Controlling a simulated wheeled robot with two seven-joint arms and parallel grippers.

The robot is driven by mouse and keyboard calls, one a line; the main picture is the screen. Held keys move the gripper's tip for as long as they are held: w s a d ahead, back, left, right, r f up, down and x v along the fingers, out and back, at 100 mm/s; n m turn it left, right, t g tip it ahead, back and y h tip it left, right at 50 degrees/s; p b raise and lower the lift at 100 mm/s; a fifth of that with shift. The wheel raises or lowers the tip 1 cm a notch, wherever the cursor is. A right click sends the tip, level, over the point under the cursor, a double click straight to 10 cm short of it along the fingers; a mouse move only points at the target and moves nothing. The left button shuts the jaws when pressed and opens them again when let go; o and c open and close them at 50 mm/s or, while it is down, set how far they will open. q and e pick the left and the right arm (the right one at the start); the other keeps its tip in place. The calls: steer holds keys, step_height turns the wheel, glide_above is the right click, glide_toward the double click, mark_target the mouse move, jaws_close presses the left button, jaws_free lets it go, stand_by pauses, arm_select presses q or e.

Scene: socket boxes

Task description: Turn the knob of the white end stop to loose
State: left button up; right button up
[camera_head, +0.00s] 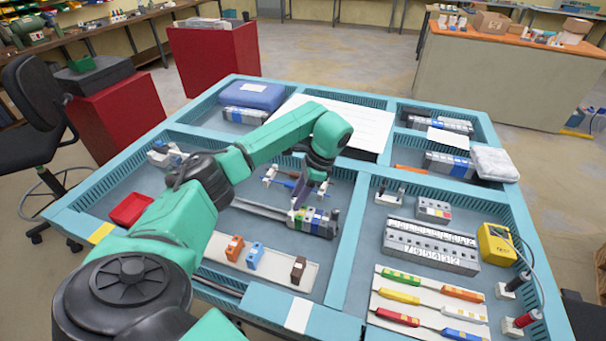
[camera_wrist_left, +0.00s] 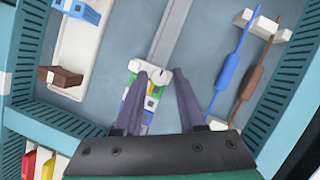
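The white end stop (camera_wrist_left: 153,74) sits on a grey rail (camera_wrist_left: 171,30) in the left wrist view, at the end of a row of green, blue and white terminal blocks (camera_wrist_left: 142,104). In the head view the blocks (camera_head: 315,223) sit on the rail in the middle of the table. My left gripper (camera_wrist_left: 161,74) is open, its two dark purple fingers pointing at the end stop. The fingertips are on either side of it or just above; I cannot tell whether they touch. In the head view the left gripper (camera_head: 297,203) is over the rail. The knob's setting is too small to read. My right gripper is out of view.
Blue and brown leads on white holders (camera_wrist_left: 262,24) lie right of the rail in the left wrist view. A white strip with orange, blue and brown parts (camera_head: 268,262) lies in front. Teal tray walls (camera_head: 349,235) divide the table. A red bin (camera_head: 131,208) stands left.

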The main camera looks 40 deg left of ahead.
arm_select(q)
steer(key=p+v, duration=0.4)
steer(key=v, duration=1)
steer(key=shift+r+p, duration=0.15)
steer(key=shift+p, duration=0.25)
steer(key=shift+d, duration=0.1)
